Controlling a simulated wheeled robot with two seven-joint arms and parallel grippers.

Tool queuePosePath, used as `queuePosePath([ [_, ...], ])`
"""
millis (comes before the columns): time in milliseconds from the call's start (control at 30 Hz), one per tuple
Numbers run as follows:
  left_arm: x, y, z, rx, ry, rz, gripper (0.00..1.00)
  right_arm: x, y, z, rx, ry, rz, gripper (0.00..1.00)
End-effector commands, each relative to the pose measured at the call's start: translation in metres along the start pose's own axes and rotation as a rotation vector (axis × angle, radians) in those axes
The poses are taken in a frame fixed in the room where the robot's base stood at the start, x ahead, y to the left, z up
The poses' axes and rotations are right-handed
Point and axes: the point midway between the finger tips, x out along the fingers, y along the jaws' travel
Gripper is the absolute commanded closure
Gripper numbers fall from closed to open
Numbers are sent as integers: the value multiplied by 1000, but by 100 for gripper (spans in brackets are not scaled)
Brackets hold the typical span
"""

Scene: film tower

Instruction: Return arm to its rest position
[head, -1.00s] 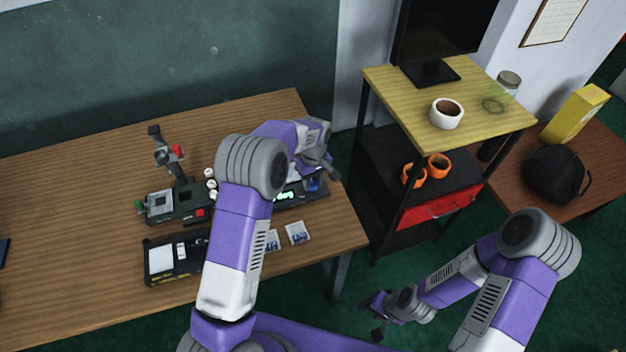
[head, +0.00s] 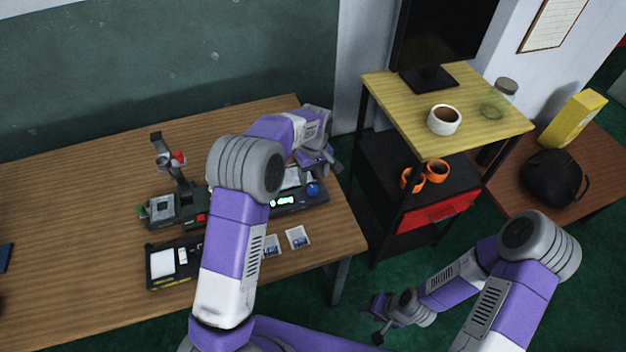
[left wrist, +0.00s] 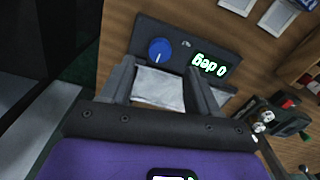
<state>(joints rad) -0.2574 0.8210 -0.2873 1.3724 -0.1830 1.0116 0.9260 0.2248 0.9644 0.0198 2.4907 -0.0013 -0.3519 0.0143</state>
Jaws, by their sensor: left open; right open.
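My left arm reaches over the wooden table (head: 75,240), with its left gripper (head: 318,168) above the table's right end. In the left wrist view the left gripper (left wrist: 160,85) is open, its two fingers apart over a pale flat surface on a black device (left wrist: 178,52). That device has a blue knob (left wrist: 159,50) and a green lit display (left wrist: 209,65). I cannot tell the height of the fingers above it. In the head view the device's display (head: 283,201) shows beside the forearm. My right gripper (head: 378,318) hangs low over the green floor, open and empty.
A dark green device with a lever (head: 175,207) and a black tray device (head: 172,262) stand left of my arm. Small white cards (head: 297,237) lie near the front edge. A shelf unit (head: 400,120) with a white cup (head: 444,120) stands to the right. The table's left part is mostly clear.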

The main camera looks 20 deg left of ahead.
Motion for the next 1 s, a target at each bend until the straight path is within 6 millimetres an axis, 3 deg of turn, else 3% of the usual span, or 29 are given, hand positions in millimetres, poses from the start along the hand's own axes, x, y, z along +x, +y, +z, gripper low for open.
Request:
queuePosePath([
  [167, -16, 0, 0, -1, 1, 1, 39, -4, -1, 0, 0, 0, 0, 53],
  [733, -18, 0, 0, 0, -1, -1, 39, -5, -2, 0, 0, 0, 0, 53],
  [1000, -64, -1, 0, 0, 0, 0, 39, -48, -18, 2, 0, 0, 0, 53],
])
